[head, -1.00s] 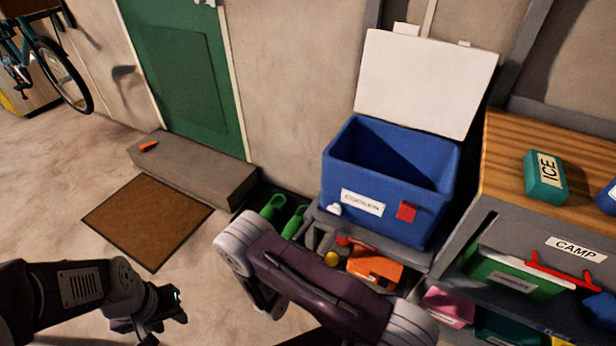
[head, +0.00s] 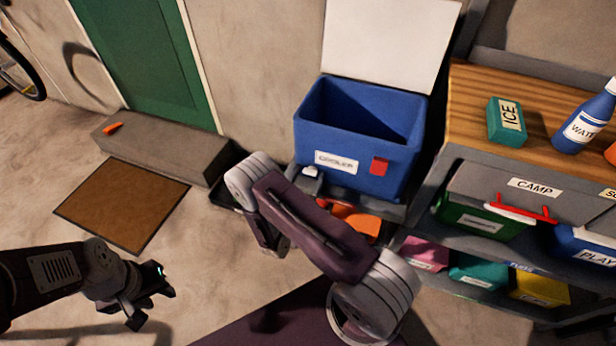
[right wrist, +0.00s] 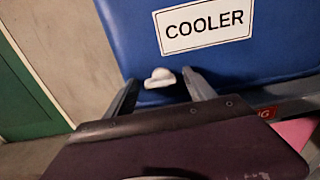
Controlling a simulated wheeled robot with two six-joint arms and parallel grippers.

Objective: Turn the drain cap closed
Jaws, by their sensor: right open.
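The blue cooler (head: 340,130) stands with its lid (head: 388,40) raised. Its small white drain cap (head: 311,172) is low at the left of the front face. In the right wrist view the drain cap (right wrist: 160,77) shows below the COOLER label, between the fingertips of my open right gripper (right wrist: 159,80). I cannot tell whether the fingers touch it. My left gripper (head: 150,298) is open and empty over the floor, at the lower left.
The cooler rests on a low grey shelf with an orange item (head: 357,222) below. A wooden-topped cabinet (head: 465,95) with an ICE pack (head: 507,122) and a water bottle (head: 585,122) stands close right. A concrete step (head: 170,150) and brown mat (head: 122,203) lie left.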

